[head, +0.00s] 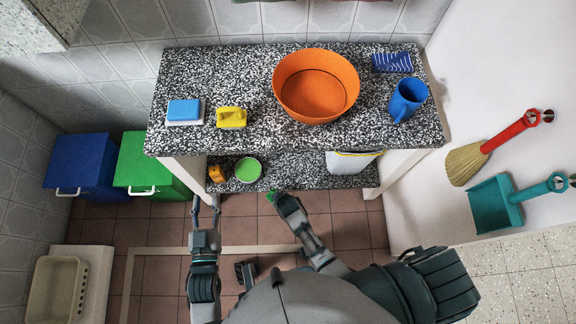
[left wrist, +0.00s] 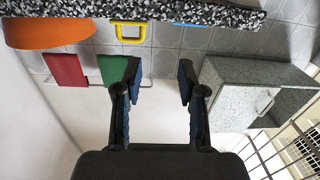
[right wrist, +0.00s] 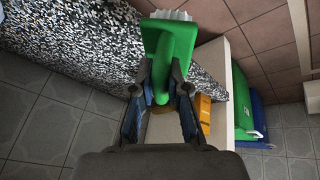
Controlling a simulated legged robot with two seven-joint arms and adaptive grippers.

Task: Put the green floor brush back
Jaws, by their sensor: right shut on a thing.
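The green floor brush (right wrist: 175,45) is in my right gripper (right wrist: 160,85), with its pale bristles at the top of the right wrist view. The fingers are shut on its green body. My left gripper (left wrist: 160,75) is open and empty in the left wrist view. In the head view it hangs (head: 206,203) in front of the shelf's left side.
An orange basin (head: 316,85), blue mug (head: 408,99), yellow object (head: 231,118) and blue-white box (head: 184,111) stand on the speckled top. Blue (head: 80,165) and green (head: 145,165) bins stand left.

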